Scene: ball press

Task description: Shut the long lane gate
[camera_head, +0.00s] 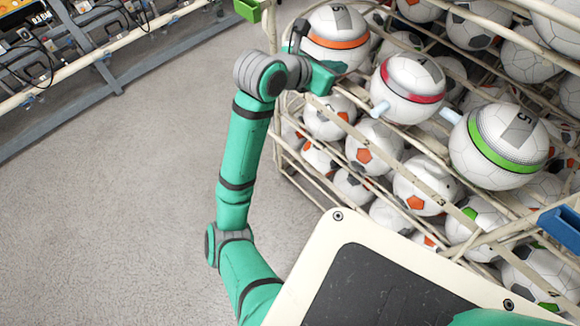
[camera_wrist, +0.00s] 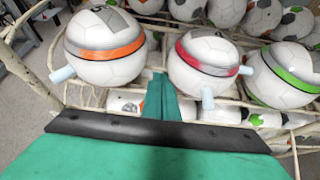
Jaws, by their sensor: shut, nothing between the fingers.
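I cannot tell which part is the long lane gate; no part stands out clearly as a long gate. Three large banded balls sit in a row on the pale rack: an orange-banded ball (camera_head: 338,38), a red-banded ball (camera_head: 408,85) and a green-banded ball (camera_head: 500,145). Light blue pegs stick out beside them, one below the red-banded ball (camera_head: 380,108) and one left of the green-banded ball (camera_head: 451,116). In the wrist view another peg (camera_wrist: 62,75) is left of the orange-banded ball. My gripper (camera_head: 322,80) is shut and empty, pointing between the orange-banded and red-banded balls, also in the wrist view (camera_wrist: 160,92).
Many soccer balls (camera_head: 372,145) fill the rack below and behind. A blue bracket (camera_head: 562,230) is at the rack's right, a green one (camera_head: 248,10) at its upper left. Another rack (camera_head: 100,60) stands at the upper left. The grey floor (camera_head: 120,200) on the left is clear.

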